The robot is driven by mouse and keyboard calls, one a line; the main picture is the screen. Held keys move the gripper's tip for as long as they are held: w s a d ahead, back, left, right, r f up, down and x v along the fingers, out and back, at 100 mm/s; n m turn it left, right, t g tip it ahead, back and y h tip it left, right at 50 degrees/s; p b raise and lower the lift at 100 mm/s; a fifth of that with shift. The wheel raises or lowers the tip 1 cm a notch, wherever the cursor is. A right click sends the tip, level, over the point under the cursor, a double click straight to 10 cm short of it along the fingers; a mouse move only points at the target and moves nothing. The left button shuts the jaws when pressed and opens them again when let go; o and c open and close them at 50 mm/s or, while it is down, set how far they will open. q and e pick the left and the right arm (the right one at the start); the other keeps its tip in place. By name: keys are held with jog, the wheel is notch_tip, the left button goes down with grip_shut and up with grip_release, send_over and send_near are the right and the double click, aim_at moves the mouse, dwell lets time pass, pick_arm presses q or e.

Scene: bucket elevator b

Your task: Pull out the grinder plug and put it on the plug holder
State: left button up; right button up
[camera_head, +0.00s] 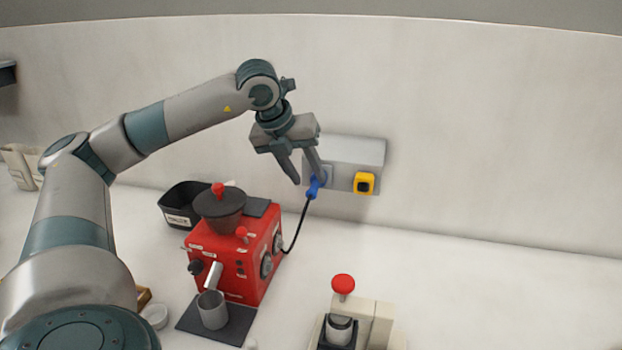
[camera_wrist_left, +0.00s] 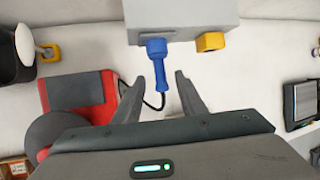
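The blue grinder plug (camera_head: 313,188) sits at the lower left of a grey wall box (camera_head: 347,151). Its black cord runs down to the red grinder (camera_head: 236,257). My left gripper (camera_head: 307,180) is open just in front of the plug. In the left wrist view the plug (camera_wrist_left: 158,66) shows ahead of the gap between the two fingers (camera_wrist_left: 160,82), which do not close on it. A yellow square fitting with a dark centre (camera_head: 364,183) is on the box, right of the plug; I cannot tell whether it is the plug holder. My right gripper is out of view.
A black bin (camera_head: 180,208) stands behind the grinder. A grey cup (camera_head: 212,309) stands on a dark mat at its front. A beige device with a red knob (camera_head: 343,284) stands at front centre. The table at right is clear.

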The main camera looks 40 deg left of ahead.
aim_at(313, 185)
pick_arm(q)
jog(key=shift+p+x, duration=0.35)
jog(key=shift+x, duration=1.55)
grip_shut()
